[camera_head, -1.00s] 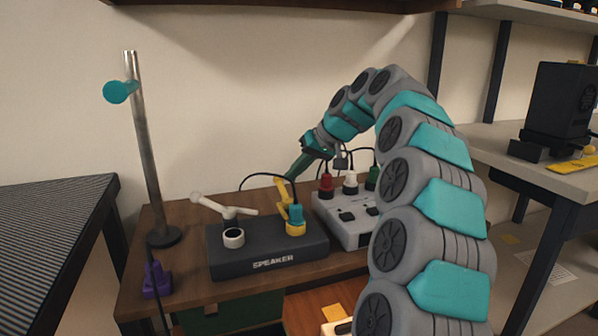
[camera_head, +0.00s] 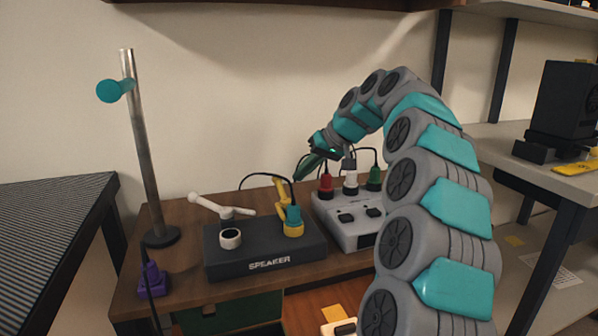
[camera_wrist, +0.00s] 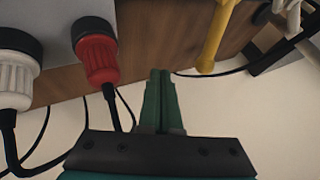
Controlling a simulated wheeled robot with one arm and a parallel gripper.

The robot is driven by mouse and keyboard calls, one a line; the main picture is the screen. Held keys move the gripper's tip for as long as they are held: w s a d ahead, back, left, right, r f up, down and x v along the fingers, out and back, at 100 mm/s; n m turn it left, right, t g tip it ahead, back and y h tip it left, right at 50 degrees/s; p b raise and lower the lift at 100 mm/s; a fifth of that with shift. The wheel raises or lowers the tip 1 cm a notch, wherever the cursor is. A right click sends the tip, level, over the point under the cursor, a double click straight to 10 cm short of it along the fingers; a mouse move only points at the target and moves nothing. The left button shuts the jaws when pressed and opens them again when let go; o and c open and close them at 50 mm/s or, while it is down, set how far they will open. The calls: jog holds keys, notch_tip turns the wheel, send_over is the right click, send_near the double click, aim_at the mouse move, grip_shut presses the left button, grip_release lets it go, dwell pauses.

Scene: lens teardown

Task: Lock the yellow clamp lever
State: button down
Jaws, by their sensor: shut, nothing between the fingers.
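The yellow clamp lever (camera_head: 281,192) stands tilted upward on the black speaker box (camera_head: 265,249), behind a teal plug in a yellow collar (camera_head: 293,222). In the wrist view the yellow lever (camera_wrist: 215,38) shows at the top, right of my fingers. My gripper (camera_head: 298,178) is shut and empty, its green fingers above and right of the lever's upper end in the head view. In the wrist view my gripper's fingers (camera_wrist: 160,75) lie together, apart from the lever. I cannot tell the depth gap exactly.
A white lever (camera_head: 222,206) and a white ring socket sit on the speaker's left. A grey box with red (camera_head: 326,187), white and green plugs and black cables stands close to the right. A metal post (camera_head: 145,150) stands at left, with a purple plug (camera_head: 153,279) near it.

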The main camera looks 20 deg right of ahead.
jog(key=d+r, duration=0.1)
jog(key=r, duration=0.1)
jog(key=s+d+r, duration=0.1)
jog(key=d+r, duration=0.1)
jog(key=s+d+r, duration=0.1)
jog(key=d+r, duration=0.1)
jog(key=shift+s+d+p, duration=0.15)
jog(key=shift+d+p, duration=0.05)
jog(key=shift+p, duration=0.2)
jog(key=shift+v, duration=1)
